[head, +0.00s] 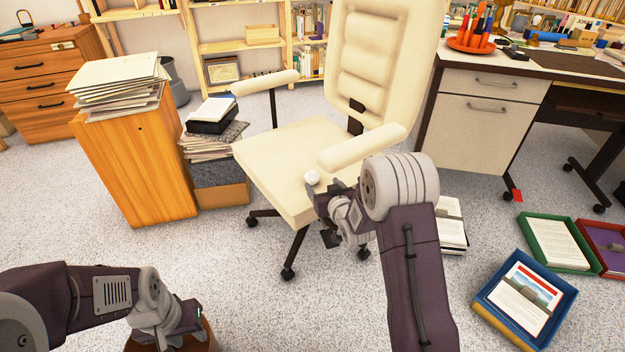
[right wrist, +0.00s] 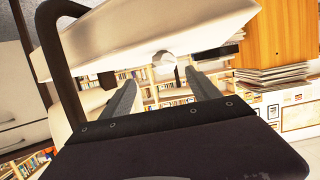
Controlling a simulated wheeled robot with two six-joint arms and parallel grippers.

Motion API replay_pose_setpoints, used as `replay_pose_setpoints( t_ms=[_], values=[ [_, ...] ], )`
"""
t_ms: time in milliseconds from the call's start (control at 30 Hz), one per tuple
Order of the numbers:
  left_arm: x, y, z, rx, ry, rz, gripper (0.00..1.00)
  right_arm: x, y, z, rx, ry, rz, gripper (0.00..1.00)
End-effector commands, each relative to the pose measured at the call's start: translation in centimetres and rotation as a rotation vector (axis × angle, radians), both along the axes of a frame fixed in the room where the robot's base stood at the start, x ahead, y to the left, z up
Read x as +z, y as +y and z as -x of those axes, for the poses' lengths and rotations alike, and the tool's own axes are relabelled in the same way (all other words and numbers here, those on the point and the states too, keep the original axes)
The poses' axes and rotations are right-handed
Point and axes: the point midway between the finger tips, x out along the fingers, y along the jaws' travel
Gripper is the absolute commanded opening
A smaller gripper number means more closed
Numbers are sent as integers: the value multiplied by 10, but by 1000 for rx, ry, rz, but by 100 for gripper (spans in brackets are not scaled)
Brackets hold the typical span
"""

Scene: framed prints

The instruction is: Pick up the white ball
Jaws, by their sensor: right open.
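The small white ball (head: 312,177) rests on the seat of the cream office chair (head: 275,150), near the seat's front right part. In the right wrist view the ball (right wrist: 164,58) shows beyond the fingertips, about midway between them, against the chair seat (right wrist: 205,35). My right gripper (head: 322,203) is at the seat's front edge, close to the ball; its fingers are mostly hidden in the head view. In the right wrist view the right gripper (right wrist: 162,78) is open and empty. My left gripper (head: 195,316) is low at the bottom left, away from the chair; its fingers cannot be made out.
The chair's armrest (head: 362,148) stands close above my right wrist. A wooden cabinet (head: 135,165) with papers and a stack of books (head: 212,142) stand left of the chair. A desk (head: 490,110) is at right. Trays (head: 555,243) lie on the right floor; the front floor is mostly clear.

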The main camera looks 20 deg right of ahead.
Motion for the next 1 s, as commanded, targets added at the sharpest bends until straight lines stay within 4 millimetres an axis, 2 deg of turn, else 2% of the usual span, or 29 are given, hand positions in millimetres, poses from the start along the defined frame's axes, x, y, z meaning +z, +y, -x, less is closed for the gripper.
replay_pose_setpoints(
  t_ms=[233, 400, 467, 600, 767, 967, 1000],
  values=[
    [-22, 0, 0, 0, 0, 0, 36, -14, 2, -31, 0, -1, 0, 71],
    [-23, 0, 0, 0, 0, 0, 36, -13, 3, -38, 0, 1, -1, 71],
    [-33, 0, 0, 0, 0, 0, 36, -19, 5, -44, 0, 0, 0, 71],
    [-60, 0, 0, 0, 1, 0, 36, -29, 12, -69, 1, -3, 0, 71],
    [-63, 0, 0, 0, 1, 0, 36, -29, 11, -85, 0, 1, 0, 71],
    [-61, 0, 0, 0, 0, 0, 36, -27, 11, -86, 0, 3, -1, 71],
    [-61, 0, 0, 0, 0, 0, 36, -27, 11, -86, 0, 3, 0, 62]
  ],
)
